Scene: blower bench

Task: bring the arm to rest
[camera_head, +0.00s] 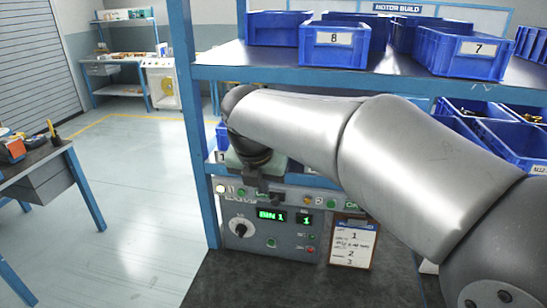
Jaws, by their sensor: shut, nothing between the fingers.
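My arm reaches in from the right and bends down at the wrist near the blue rack post. My gripper (263,197) points down in front of the upper edge of the grey control panel (262,245). It is small and dark here, with its fingers shut and nothing visible held. I cannot tell whether it touches the panel.
The panel has a lit green display reading BIN 1, a dial and buttons. A clipboard (353,243) stands to its right. Blue bins (335,45) line the shelf above, and more sit behind my arm. A dark worktop (300,285) lies clear in front. A desk (40,170) stands left.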

